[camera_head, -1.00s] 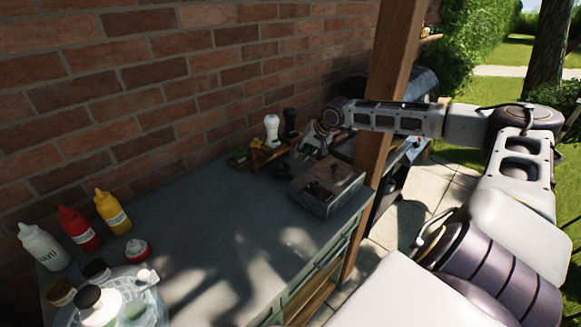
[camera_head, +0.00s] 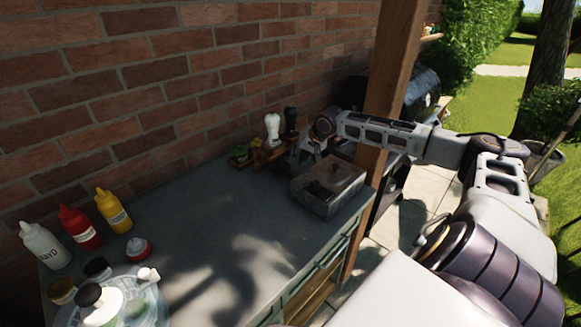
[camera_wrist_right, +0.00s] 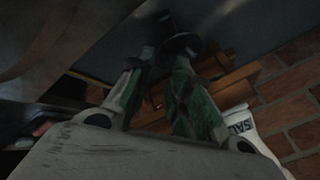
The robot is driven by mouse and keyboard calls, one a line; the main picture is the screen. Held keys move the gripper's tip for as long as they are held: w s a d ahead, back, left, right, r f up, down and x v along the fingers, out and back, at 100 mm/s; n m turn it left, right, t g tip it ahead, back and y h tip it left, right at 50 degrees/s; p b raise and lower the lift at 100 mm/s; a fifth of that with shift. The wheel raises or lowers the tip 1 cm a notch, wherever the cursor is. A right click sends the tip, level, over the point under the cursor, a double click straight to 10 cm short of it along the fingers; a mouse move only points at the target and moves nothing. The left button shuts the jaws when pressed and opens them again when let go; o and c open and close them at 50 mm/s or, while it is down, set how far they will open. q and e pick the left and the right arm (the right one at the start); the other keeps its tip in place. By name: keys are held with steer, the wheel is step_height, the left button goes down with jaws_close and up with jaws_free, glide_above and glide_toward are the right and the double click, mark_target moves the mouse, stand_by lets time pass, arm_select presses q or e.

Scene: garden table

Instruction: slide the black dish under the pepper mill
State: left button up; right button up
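The black pepper mill (camera_head: 291,121) stands upright at the far end of the table, just right of the white salt mill (camera_head: 272,127). My right gripper (camera_head: 302,154) is low beside the mills, partly hidden by its own wrist. In the right wrist view its two green-and-white fingers (camera_wrist_right: 165,57) come close together, with a dark round thing (camera_wrist_right: 182,45) at the tips. This looks like the black dish, but the view is too dark to be sure or to tell whether the fingers grip it. I cannot make out the dish in the head view. My left gripper is out of view.
A wooden rack (camera_wrist_right: 220,84) lies close by the right fingers. A grey box (camera_head: 327,188) stands right of the mills, near the table edge. A wooden post (camera_head: 390,90) rises beside my right arm. Bottles (camera_head: 80,228) stand at the near left; the middle tabletop (camera_head: 200,215) is clear.

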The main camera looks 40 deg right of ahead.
steer(key=shift+x, duration=4.15)
steer(key=shift+c, duration=0.2)
jaws_close()
